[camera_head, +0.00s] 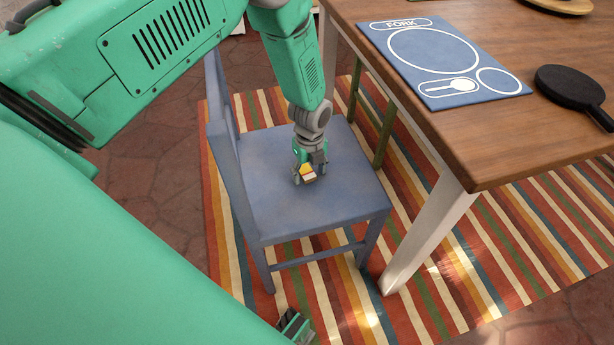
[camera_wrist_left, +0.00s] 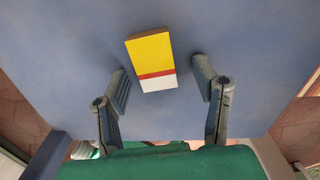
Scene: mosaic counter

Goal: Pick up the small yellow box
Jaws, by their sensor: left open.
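The small yellow box (camera_head: 308,172) lies on the seat of the blue chair (camera_head: 270,200). In the left wrist view the box (camera_wrist_left: 150,52) is yellow with a red stripe and a white end. My left gripper (camera_head: 309,178) points down over the seat, open and empty. Its two fingers stand apart on either side of the near, white end of the box, with gaps on both sides. The yellow far end reaches beyond the fingertips in the wrist view. In the head view the gripper hides part of the box.
The chair's backrest (camera_head: 222,130) rises left of my gripper. A wooden table (camera_head: 480,150) stands to the right, with a blue placemat (camera_head: 470,98) and a black pan (camera_head: 570,88) on it. A striped rug (camera_head: 335,300) lies below. The seat around the box is clear.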

